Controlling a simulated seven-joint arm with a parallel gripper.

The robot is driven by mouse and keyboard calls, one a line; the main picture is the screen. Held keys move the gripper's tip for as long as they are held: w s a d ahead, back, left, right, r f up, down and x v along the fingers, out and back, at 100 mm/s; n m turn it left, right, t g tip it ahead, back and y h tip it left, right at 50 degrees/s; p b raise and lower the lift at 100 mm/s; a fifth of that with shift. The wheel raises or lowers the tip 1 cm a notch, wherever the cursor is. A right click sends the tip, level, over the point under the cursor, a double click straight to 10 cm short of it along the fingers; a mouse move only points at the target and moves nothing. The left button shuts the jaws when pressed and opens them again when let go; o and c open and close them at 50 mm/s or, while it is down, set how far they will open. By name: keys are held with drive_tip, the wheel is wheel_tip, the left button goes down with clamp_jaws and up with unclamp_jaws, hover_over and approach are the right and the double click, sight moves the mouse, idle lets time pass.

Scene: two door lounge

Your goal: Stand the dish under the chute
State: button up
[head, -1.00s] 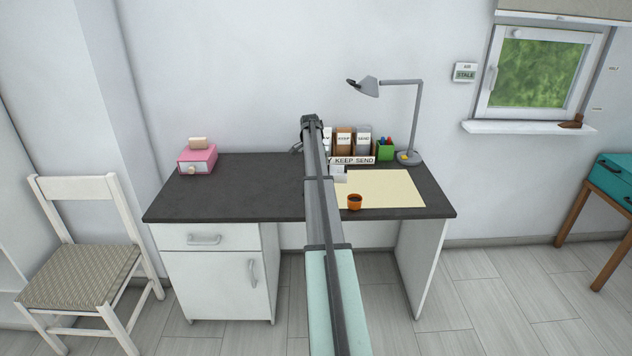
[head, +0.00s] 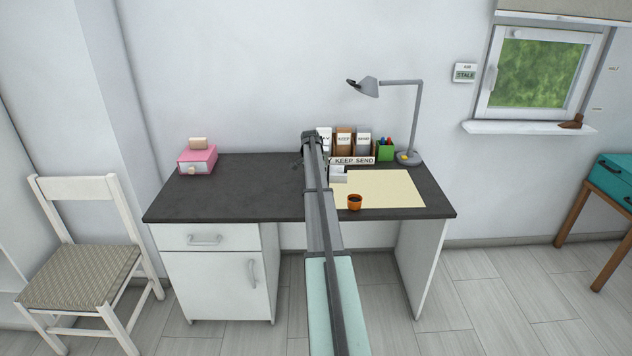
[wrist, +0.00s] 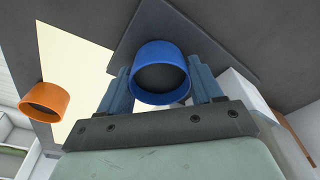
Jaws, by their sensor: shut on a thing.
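In the wrist view, my gripper (wrist: 161,80) is shut on a round blue dish (wrist: 157,47), one finger on each side of it. The dish has a dark inside. In the head view my own arm hides the dish and the fingers. An orange dish (head: 355,203) stands on the front edge of the cream mat; it also shows in the wrist view (wrist: 60,98). I cannot pick out the chute for certain. A small white block (head: 339,177) stands just right of my arm.
The dark desk (head: 235,200) is clear to the left, up to a pink box (head: 197,160). The cream mat (head: 395,190) lies to the right. Labelled packets (head: 344,142), a green pen holder (head: 385,150) and a grey lamp (head: 409,158) stand along the back. A dark grey slab (wrist: 215,30) lies behind the dish.

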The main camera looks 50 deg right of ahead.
drive_tip(key=shift+f, duration=0.15)
drive_tip(key=o, duration=1.1)
drive_tip(key=r, duration=0.4)
drive_tip(key=a+r, duration=0.1)
drive_tip(key=r, duration=0.7)
drive_tip(key=shift+a+r, duration=0.15)
drive_tip(key=shift+a, duration=0.25)
